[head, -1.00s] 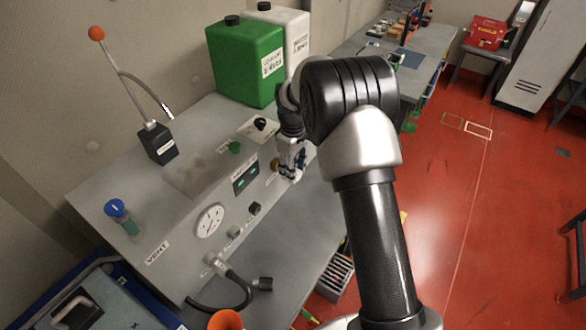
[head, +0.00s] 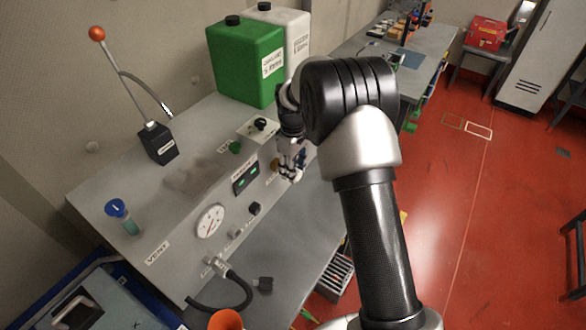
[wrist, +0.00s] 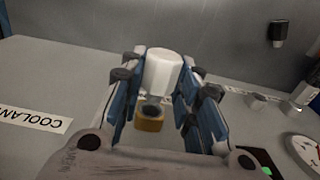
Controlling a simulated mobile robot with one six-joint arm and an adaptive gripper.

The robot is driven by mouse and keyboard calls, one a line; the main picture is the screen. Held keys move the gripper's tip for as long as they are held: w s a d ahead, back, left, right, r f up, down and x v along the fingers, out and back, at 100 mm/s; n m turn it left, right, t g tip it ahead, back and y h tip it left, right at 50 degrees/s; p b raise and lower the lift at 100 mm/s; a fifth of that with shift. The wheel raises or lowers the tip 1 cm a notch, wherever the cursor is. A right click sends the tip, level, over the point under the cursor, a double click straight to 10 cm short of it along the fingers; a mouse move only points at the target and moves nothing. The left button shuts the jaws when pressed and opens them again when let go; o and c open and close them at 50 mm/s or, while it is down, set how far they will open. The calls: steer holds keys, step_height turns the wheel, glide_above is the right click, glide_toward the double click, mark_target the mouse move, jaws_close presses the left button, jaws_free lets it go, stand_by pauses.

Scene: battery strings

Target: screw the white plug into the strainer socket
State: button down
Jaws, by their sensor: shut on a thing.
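My gripper (wrist: 158,100) has its blue-padded fingers closed on both sides of the white plug (wrist: 163,70) in the wrist view. The plug's narrower grey end points toward the brass strainer socket (wrist: 150,119). Plug and socket look nearly in line; I cannot tell whether they touch or how far the plug is in. In the head view my gripper (head: 290,166) is at the right side of the grey console, beside the brass socket (head: 274,165). The plug is not clearly made out there.
The grey console also carries a gauge (head: 210,221), a green display (head: 246,178), several knobs and a lever (head: 160,140). A green canister (head: 245,62) and a white one (head: 290,40) stand behind my gripper. A COOLANT label (wrist: 32,119) lies left in the wrist view.

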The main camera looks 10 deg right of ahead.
steer(key=shift+w+a, duration=0.2)
steer(key=shift+w+a, duration=0.2)
steer(key=shift+w+a+p, duration=0.3)
steer(key=shift+w+a, duration=0.35)
steer(key=shift+w+r+y+p, duration=0.2)
steer(key=shift+y+p, duration=0.1)
steer(key=shift+p, duration=0.35)
steer(key=shift+g+p, duration=0.4)
steer(key=shift+p, duration=0.05)
steer(key=shift+w+d+f+g+y+p, duration=0.1)
steer(key=shift+g+y+p, duration=0.4)
steer(key=shift+y, duration=0.2)
steer(key=shift+s+g, duration=0.2)
steer(key=shift+g, duration=0.1)
steer(key=shift+f+y, duration=0.1)
steer(key=shift+y, duration=0.2)
